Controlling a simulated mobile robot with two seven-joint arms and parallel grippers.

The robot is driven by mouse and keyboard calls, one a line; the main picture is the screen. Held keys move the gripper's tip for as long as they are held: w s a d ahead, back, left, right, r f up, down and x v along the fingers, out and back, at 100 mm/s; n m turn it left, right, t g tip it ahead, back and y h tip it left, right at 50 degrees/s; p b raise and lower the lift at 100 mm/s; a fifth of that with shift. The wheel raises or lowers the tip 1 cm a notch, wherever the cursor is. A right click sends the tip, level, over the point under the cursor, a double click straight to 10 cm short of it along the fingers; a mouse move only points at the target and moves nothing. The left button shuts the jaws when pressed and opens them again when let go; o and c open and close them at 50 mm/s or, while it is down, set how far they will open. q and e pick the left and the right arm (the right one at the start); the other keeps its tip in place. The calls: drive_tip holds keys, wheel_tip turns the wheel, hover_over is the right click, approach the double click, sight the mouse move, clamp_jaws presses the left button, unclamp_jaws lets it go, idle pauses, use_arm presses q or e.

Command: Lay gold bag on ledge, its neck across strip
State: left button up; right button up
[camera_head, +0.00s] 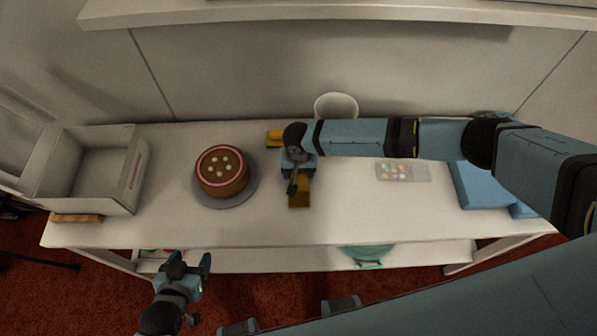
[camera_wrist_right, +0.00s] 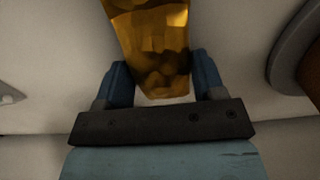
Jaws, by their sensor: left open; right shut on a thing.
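The gold bag (camera_head: 300,193) shows below my right gripper (camera_head: 297,170) in the head view, over the middle of the white table. In the right wrist view the faceted, shiny gold bag (camera_wrist_right: 155,45) lies between the two blue fingers, and my right gripper (camera_wrist_right: 165,82) is shut on it. The bag's far end is cut off by the top of that view. My left gripper (camera_head: 190,262) is open and empty, in front of the table's front edge. I cannot make out for sure which surface is the ledge, or where the strip is.
A chocolate cake (camera_head: 222,170) stands on a grey turntable (camera_head: 245,196) left of my right gripper. A yellow-gold piece (camera_head: 274,138), a white cup (camera_head: 336,106), a clear packet (camera_head: 403,172), blue blocks (camera_head: 475,188) and an open grey box (camera_head: 85,190) are also there. The front middle-right tabletop is clear.

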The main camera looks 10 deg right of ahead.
wheel_tip(320, 180, up, 19)
drive_tip(key=shift+d+f+b, duration=0.1)
drive_tip(key=shift+f+b, duration=0.05)
drive_tip(key=shift+b, duration=0.15)
drive_tip(key=s+d+r, duration=0.1)
drive_tip(key=d+r, duration=0.2)
drive_tip(key=d, duration=0.1)
drive_tip(key=s+d+r+n+p, duration=0.1)
drive_tip(key=s+d+r, duration=0.1)
drive_tip(key=d+r, duration=0.2)
drive_tip(key=s+d+r+n+p, duration=0.1)
drive_tip(key=d+r, duration=0.2)
drive_tip(key=d, duration=0.2)
drive_tip(key=shift+s+d+r, duration=0.1)
drive_tip(key=shift+s+r, duration=0.15)
drive_tip(key=shift+s, duration=0.1)
